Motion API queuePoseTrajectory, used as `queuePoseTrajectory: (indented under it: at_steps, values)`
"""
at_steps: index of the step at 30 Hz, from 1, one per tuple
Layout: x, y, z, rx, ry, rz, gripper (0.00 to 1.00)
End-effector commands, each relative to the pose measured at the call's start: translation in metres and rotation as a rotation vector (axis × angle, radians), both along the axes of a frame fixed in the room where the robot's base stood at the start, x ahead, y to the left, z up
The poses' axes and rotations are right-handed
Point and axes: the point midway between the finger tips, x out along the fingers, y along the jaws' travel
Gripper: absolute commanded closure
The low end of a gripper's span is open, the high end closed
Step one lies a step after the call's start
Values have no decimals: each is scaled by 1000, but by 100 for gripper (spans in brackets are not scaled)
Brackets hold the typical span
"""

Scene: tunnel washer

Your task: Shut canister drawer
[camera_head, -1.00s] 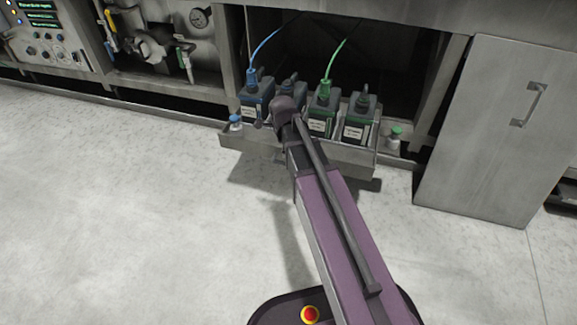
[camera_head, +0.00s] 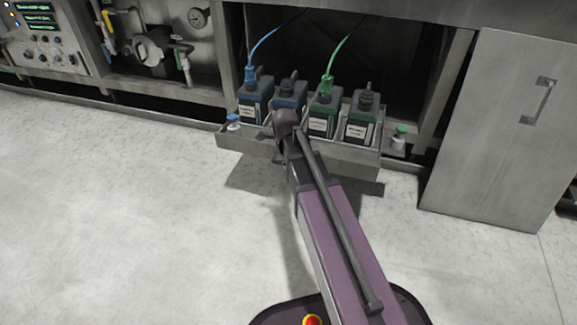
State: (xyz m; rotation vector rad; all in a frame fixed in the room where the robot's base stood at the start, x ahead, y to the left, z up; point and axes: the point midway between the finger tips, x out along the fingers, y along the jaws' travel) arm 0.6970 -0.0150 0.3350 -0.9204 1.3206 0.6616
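The canister drawer (camera_head: 343,157) is a grey metal tray standing out from the open cabinet bay, low above the floor. It holds two blue canisters (camera_head: 253,104), (camera_head: 289,98) on the left and two green canisters (camera_head: 324,118), (camera_head: 362,124) on the right. My gripper (camera_head: 276,144) is at the drawer's front, left of its middle, and overlaps the front wall in the picture. Contact with the drawer cannot be told. The arm's end hides most of the gripper, so its opening cannot be judged.
A blue hose (camera_head: 263,42) and a green hose (camera_head: 342,47) run from two canisters up into the bay. The floor (camera_head: 110,220) at left is clear.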

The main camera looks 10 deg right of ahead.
Motion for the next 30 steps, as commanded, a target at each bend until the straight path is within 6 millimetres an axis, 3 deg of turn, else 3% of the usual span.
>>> queuePoseTrajectory:
  at_steps: [17, 18, 24, 30]
  values:
    - [2, -1, -9, 0, 0, 0, 43]
    - [2, -1, -9, 0, 0, 0, 46]
    - [2, -1, -9, 0, 0, 0, 100]
    - [2, -1, -9, 0, 0, 0, 100]
